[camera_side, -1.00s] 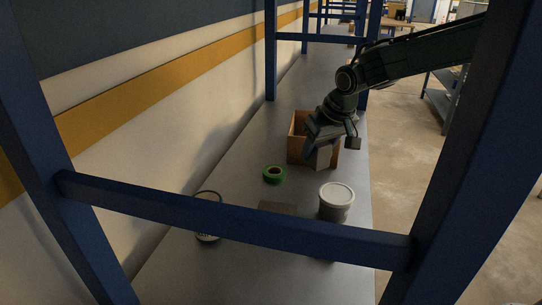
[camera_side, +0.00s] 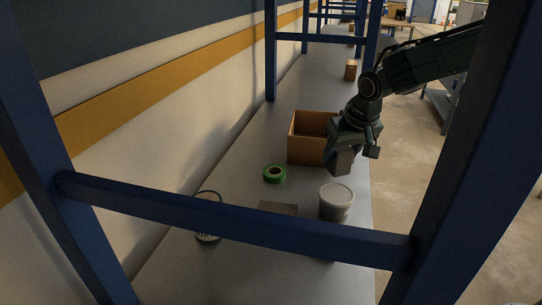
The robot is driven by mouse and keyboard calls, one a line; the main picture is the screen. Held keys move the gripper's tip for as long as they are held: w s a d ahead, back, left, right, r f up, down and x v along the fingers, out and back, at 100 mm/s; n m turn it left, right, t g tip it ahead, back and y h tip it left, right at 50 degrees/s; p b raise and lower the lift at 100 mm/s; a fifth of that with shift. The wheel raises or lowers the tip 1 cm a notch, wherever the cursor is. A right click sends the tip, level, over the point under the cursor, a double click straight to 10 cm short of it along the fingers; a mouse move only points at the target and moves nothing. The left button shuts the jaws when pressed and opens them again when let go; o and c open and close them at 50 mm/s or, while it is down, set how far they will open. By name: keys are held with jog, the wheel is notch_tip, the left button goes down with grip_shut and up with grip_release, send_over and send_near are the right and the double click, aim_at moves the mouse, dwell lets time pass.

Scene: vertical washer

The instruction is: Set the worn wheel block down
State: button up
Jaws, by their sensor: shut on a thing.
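My gripper (camera_side: 347,147) is at the right of the worktop, beside and in front of an open brown box. It points down and is shut on a grey block (camera_side: 341,163), which I take to be the worn wheel block. The block hangs above the right part of the worktop, between the box and a lidded bucket. The fingers and the far side of the block are hard to make out in the dim light.
The open brown box (camera_side: 306,149) stands behind. A green tape roll (camera_side: 274,174), a pale lidded bucket (camera_side: 335,203) and a flat grey-brown piece (camera_side: 277,207) lie nearer.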

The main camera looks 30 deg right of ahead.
jog(key=s+a+r+n+g+y, duration=0.1)
jog(key=s+a+n+y, duration=0.1)
jog(key=a+n, duration=0.55)
jog(key=s+a+n+y, duration=0.25)
jog(key=a+n, duration=0.25)
jog(key=a, duration=0.5)
jog(key=s+a+r+n+g, duration=0.2)
jog(key=s+a+n+g, duration=0.7)
jog(key=n, duration=0.8)
jog(key=shift+s+a+f+t, duration=0.15)
jog(key=shift+s+f+t, duration=0.2)
jog(key=shift+f, duration=1.05)
jog(key=shift+s+a+f+t, duration=0.1)
jog(key=shift+f+t, duration=0.35)
jog(key=shift+f, duration=1)
jog(key=shift+s+a+f+t, duration=0.15)
jog(key=shift+s+f+t, duration=0.2)
jog(key=shift+f, duration=1.05)
jog(key=shift+w+f, duration=0.1)
jog(key=shift+f, duration=0.05)
jog(key=o, duration=1)
jog(key=shift+o, duration=0.2)
